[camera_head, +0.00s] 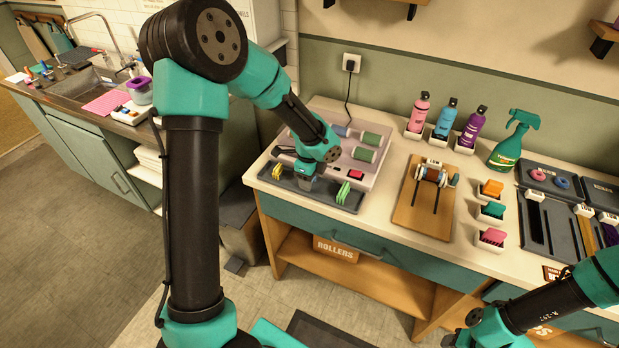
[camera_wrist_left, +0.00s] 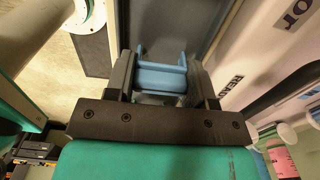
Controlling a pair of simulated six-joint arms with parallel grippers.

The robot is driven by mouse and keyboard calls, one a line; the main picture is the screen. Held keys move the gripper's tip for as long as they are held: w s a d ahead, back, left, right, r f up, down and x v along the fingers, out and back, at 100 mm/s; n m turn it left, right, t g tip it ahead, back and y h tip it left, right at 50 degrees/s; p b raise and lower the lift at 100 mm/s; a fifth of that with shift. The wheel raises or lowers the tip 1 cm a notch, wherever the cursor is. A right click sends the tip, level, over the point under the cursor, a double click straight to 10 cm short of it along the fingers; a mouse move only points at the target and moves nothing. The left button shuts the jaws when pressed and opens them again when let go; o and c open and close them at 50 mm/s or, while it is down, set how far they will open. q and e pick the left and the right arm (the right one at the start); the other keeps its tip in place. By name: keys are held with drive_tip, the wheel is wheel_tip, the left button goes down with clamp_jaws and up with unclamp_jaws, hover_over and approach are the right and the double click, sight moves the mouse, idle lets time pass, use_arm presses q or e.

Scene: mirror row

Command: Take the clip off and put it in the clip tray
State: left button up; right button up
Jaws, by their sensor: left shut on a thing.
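My left gripper (camera_head: 306,186) is shut on a blue clip (camera_wrist_left: 162,78), which sits between both fingers in the left wrist view. The gripper points down over the long dark clip tray (camera_head: 322,192) at the front of the roller heater. In the head view the clip is mostly hidden by the fingers, and I cannot tell whether it touches the tray floor. Yellow clips (camera_head: 278,172) stand in the tray's left part and green clips (camera_head: 343,193) in its right part.
The heater (camera_head: 372,178) with green rollers (camera_head: 365,154) is right behind the tray. Pink, blue and purple bottles (camera_head: 470,128) and a green spray bottle (camera_head: 508,148) stand at the back. Small holders with coloured blocks (camera_head: 490,212) line the board's right. My right forearm (camera_head: 548,300) is low right.

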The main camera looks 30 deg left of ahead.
use_arm(q)
drive_tip(key=shift+f, duration=0.15)
idle(0.3)
drive_tip(key=o, duration=1)
drive_tip(key=shift+o, duration=0.3)
drive_tip(key=shift+o, duration=1.2)
drive_tip(key=shift+r, duration=3.5)
